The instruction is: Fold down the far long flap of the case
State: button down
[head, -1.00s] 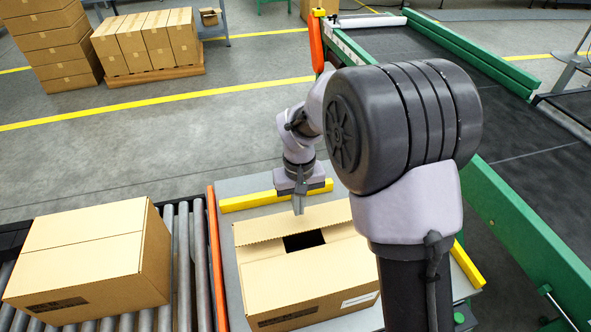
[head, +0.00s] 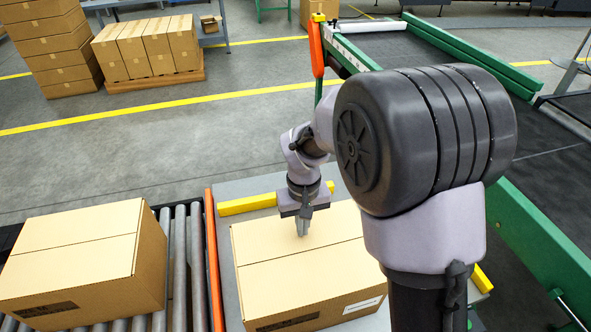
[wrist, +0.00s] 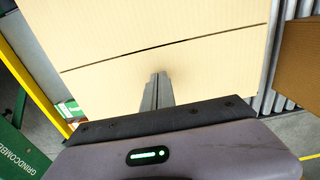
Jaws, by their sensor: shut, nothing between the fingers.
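The case (head: 315,286) is a brown carton on the grey table, partly hidden behind my arm in the head view. Its far long flap (head: 265,235) lies down flat, with its edge along the near long flap (head: 300,278) at a thin seam. The wrist view also shows the far flap (wrist: 110,98) and near flap (wrist: 150,30), with a narrow dark gap at the seam. My gripper (head: 302,234) is shut and empty, fingers pointing down at the far flap close to the seam. In the wrist view the fingertips (wrist: 158,76) look at or just above the flap; contact is unclear.
A closed carton (head: 85,255) stands on the roller conveyor (head: 188,260) at left. A yellow bar (head: 248,204) edges the table behind the case. A green-framed belt (head: 545,240) runs at right.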

jog(key=shift+r, duration=0.15)
notch_tip(320, 180, up, 9)
jog(key=p, duration=0.7)
jog(key=shift+p, duration=0.4)
jog(key=s+d+r+m+t+y, duration=0.1)
jog(key=s+d+r+m+t, duration=0.1)
jog(key=s+r, duration=0.6)
jog(key=s+d+r+m+t+y, duration=0.1)
jog(key=s+d+r+m+t, duration=0.2)
jog(key=s+r, duration=0.6)
jog(key=shift+s+d+m+t, duration=0.15)
jog(key=shift+s+m+t, duration=0.15)
jog(key=shift+s+m, duration=0.6)
